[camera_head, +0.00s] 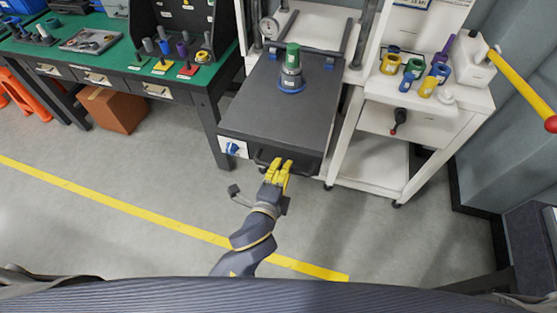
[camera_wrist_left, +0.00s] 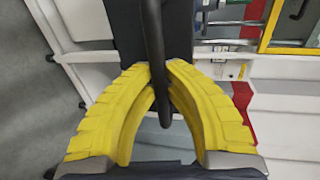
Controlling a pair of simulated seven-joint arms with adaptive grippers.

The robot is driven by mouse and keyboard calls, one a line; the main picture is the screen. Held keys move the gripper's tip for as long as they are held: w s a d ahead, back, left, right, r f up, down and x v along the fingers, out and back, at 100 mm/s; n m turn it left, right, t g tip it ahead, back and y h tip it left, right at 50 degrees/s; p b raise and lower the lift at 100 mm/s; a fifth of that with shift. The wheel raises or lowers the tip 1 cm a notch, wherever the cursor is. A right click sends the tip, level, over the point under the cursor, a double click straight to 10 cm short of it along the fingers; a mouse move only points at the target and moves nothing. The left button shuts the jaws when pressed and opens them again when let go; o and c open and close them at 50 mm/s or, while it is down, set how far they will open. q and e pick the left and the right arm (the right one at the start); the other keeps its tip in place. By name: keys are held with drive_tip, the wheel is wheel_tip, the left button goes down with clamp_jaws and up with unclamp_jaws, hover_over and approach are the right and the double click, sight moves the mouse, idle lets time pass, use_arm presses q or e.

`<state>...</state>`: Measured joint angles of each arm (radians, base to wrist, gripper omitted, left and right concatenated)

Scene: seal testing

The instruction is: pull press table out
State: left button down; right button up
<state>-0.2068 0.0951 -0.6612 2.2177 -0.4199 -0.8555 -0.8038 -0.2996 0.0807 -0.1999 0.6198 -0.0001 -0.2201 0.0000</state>
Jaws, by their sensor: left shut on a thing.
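The press table (camera_head: 290,115) is a dark grey slab jutting forward from the white press frame in the head view. A black handle (camera_head: 285,161) runs along its front edge; it also shows in the left wrist view (camera_wrist_left: 152,45) as a dark bar. My left gripper (camera_head: 279,165) is at that handle, its yellow fingers (camera_wrist_left: 158,85) closed around the bar. A green and grey cylindrical part (camera_head: 291,70) with a blue ring at its base stands upright on the press table. My right gripper is not in view.
A green workbench (camera_head: 120,50) with tools is at the left. An orange-brown box (camera_head: 112,108) sits below it. The floor in front is clear.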

use_arm(q)
drive_tip(key=shift+s+a+f, duration=0.1)
drive_tip(key=shift+s, duration=0.25)
drive_tip(key=c, duration=1.4)
unclamp_jaws()
drive_tip(key=v, duration=1.2)
